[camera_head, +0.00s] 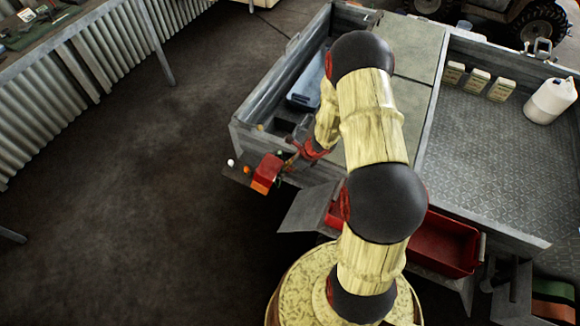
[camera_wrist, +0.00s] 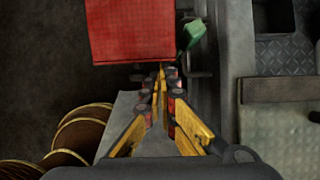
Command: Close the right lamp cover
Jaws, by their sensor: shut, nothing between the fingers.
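A red box-like part (camera_head: 266,172), which looks like the lamp's cover, sits at the near left corner of the metal trailer. In the wrist view the red part (camera_wrist: 132,30) shows as a flat ribbed panel at the top, with a small green piece (camera_wrist: 190,35) at its right. Whether it is open or shut is unclear. My gripper (camera_head: 306,152) is beside it on the right, partly hidden by my arm. In the wrist view my gripper (camera_wrist: 162,72) is shut and empty, its tips close to the red panel's lower edge; I cannot tell if they touch.
The metal trailer (camera_head: 262,92) holds a blue case (camera_head: 306,85) and, at right, a white jug (camera_head: 551,100) and several small cartons. A red bin (camera_head: 445,245) is at the trailer's near side. Floor at left is clear.

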